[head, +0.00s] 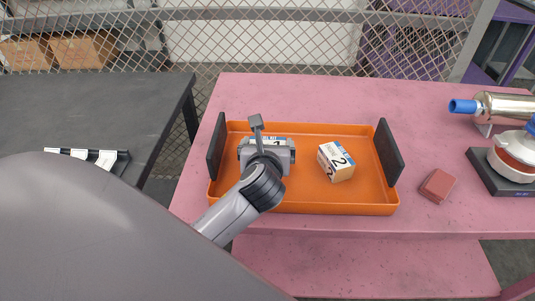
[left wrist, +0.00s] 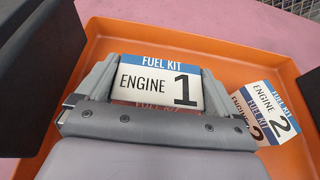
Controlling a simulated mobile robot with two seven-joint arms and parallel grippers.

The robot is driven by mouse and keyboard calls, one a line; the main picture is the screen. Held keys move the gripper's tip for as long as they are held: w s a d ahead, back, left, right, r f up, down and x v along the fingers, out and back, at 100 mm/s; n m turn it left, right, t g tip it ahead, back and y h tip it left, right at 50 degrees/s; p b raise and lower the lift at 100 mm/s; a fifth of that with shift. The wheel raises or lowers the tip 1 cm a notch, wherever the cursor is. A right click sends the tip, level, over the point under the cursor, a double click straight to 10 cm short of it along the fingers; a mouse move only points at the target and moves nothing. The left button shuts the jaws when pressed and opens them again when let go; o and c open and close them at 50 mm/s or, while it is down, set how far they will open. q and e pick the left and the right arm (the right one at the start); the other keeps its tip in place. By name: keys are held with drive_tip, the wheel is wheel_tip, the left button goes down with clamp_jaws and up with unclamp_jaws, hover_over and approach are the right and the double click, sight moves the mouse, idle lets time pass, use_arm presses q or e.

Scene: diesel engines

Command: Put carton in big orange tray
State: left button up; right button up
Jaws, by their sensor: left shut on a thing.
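The big orange tray (head: 330,208) stands on the pink table, with an upright dark panel at each end. My left gripper (head: 267,146) is over the left half of the tray and is shut on a carton (left wrist: 161,82) labelled "FUEL KIT ENGINE 1". The gripper hides most of this carton in the head view. I cannot tell whether its underside touches the tray floor. A second carton (head: 336,162), labelled with a 2, sits in the right half of the tray; it also shows in the left wrist view (left wrist: 265,115). My right gripper is not in view.
A dark red block (head: 437,185) lies on the pink table (head: 300,93) right of the tray. A metal cylinder with a blue end (head: 500,107) and a round part on a black base (head: 513,160) stand further right. A dark table (head: 100,105) is at the left.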

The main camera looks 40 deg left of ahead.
use_arm(q)
drive_tip(key=shift+f, duration=1.15)
drive_tip(key=shift+f, duration=0.15)
drive_tip(key=o, duration=0.8)
drive_tip(key=shift+s+d+r, duration=0.2)
drive_tip(key=shift+s+r, duration=0.05)
drive_tip(key=v, duration=1.1)
drive_tip(key=shift+s+r+p, duration=0.1)
drive_tip(key=shift+s+p, duration=0.1)
drive_tip(key=shift+p, duration=0.2)
